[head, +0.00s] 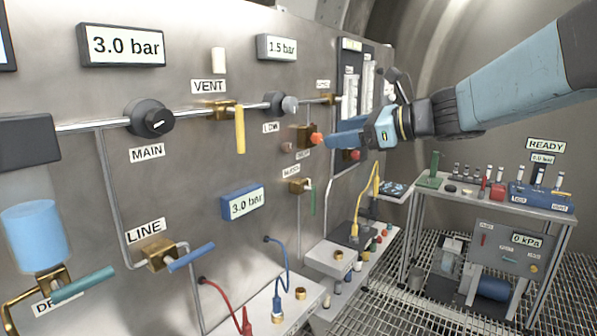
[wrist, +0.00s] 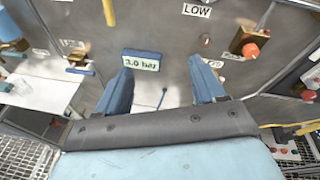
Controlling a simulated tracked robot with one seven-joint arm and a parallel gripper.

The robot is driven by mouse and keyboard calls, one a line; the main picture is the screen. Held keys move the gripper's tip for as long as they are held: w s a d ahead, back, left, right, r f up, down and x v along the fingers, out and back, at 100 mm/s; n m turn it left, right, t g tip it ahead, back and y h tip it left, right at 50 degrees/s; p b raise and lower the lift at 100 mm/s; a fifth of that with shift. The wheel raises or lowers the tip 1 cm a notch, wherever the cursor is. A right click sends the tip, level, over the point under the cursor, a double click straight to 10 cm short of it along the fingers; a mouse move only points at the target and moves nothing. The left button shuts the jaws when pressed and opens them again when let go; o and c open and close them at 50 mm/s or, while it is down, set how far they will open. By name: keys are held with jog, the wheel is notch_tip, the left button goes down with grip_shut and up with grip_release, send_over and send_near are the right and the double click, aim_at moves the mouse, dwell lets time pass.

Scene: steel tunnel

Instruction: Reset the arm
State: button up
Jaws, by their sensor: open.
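My gripper (head: 338,140) is stretched out in front of the steel panel in the head view, at the end of my blue and black arm. Its blue fingers point left toward the panel, near a red-orange knob (head: 316,139) on a brass valve. I cannot tell the exact gap to that knob in the head view. In the wrist view my gripper (wrist: 163,92) has its two blue fingers well apart. Nothing is held between them. Behind the gap are the panel and a 3.0 bar display (wrist: 141,61).
The panel (head: 190,75) carries the MAIN knob (head: 149,119), the yellow VENT lever (head: 240,130), the blue LINE lever (head: 191,257) and a teal lever (head: 84,284). A shelf (head: 262,309) with red and blue hoses juts out below. A metal table (head: 455,199) with equipment stands at right.

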jog(key=s+d+f+n+g+h, duration=0.1)
jog(key=s+d+f+n+h, duration=0.5)
jog(key=s+n, duration=0.3)
jog(key=s+d+f+n+g+h, duration=0.1)
jog(key=s+d+f+n+h, duration=0.5)
jog(key=n, duration=0.6)
jog(key=s+f, duration=0.2)
jog(key=s, duration=0.1)
jog(key=shift+s+f+h, duration=0.15)
jog(key=shift+s+h, duration=0.2)
jog(key=shift+h, duration=0.05)
dwell(1.3)
